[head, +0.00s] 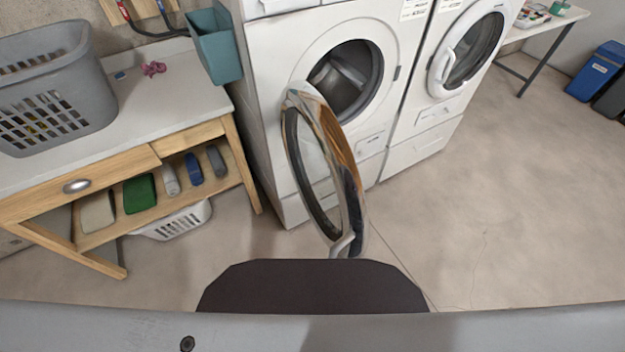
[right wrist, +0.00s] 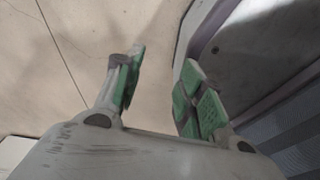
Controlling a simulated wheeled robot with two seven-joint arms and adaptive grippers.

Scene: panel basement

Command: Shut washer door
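The washer (head: 270,60) is white and stands in the middle of the head view. Its round door (head: 353,190) is swung wide open toward me on its left-side hinge, with a chrome rim and dark glass. The dark drum opening (head: 347,80) is exposed. My right gripper (right wrist: 160,75) shows in the right wrist view with its green-padded fingers spread apart and nothing between them. Floor shows behind the fingers. Neither gripper shows in the head view.
A second white machine (head: 440,80) with a closed round door stands to the right. A wooden table (head: 160,100) with a grey laundry basket (head: 52,85) is at the left, and a white basket (head: 175,222) sits below it. Blue bin (head: 597,72) is far right. Floor at right is clear.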

